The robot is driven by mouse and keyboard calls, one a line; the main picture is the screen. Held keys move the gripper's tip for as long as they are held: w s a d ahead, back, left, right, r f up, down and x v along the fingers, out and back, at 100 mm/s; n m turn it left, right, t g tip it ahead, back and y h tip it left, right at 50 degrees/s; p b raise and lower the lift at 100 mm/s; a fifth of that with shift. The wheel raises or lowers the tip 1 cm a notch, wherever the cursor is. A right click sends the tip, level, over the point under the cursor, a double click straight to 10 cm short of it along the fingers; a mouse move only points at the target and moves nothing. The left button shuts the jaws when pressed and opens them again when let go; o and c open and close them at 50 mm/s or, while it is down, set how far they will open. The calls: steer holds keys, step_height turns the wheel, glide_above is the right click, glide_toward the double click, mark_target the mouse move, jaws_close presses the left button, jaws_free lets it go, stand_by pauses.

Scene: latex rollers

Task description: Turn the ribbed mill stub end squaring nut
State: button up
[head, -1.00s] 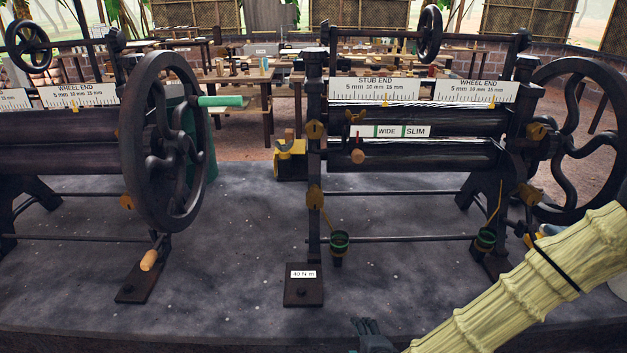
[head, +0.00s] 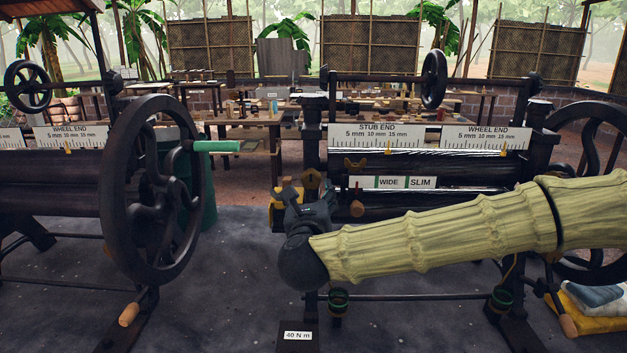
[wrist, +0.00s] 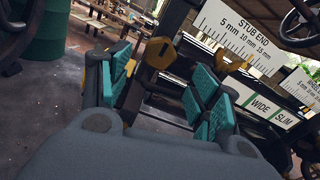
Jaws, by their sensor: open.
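The mill on the right has a STUB END scale (head: 377,137). A brass nut (head: 312,180) sits on its stub-end post, just beyond my gripper in the head view. The wrist view shows this nut (wrist: 160,53) with a dark centre, between and beyond the fingertips. I cannot tell for sure that this mill is the ribbed one. My gripper (head: 308,200) is open and empty in front of the post. Its teal pads (wrist: 163,88) stand apart on either side of the nut in the wrist view, with no contact visible. My arm and gripper hide the lower part of the post.
A WIDE/SLIM plate (head: 391,182) and a wooden knob (head: 357,208) are right of my gripper. A second mill with a handwheel (head: 152,190) and green handle (head: 217,146) stands left. A 40 N m plate (head: 298,335) lies at the post's foot. Floor between the mills is clear.

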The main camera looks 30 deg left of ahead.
mark_target(311, 182)
steer(key=p+x, duration=0.2)
steer(key=x, duration=0.5)
steer(key=shift+w+a, duration=0.15)
steer(key=shift+w, duration=0.1)
steer(key=shift+w+a+p, duration=0.25)
steer(key=shift+w+p, duration=0.05)
steer(key=shift+w, duration=0.15)
steer(key=c, duration=1)
steer(key=shift+f, duration=0.1)
steer(key=shift+c, duration=0.3)
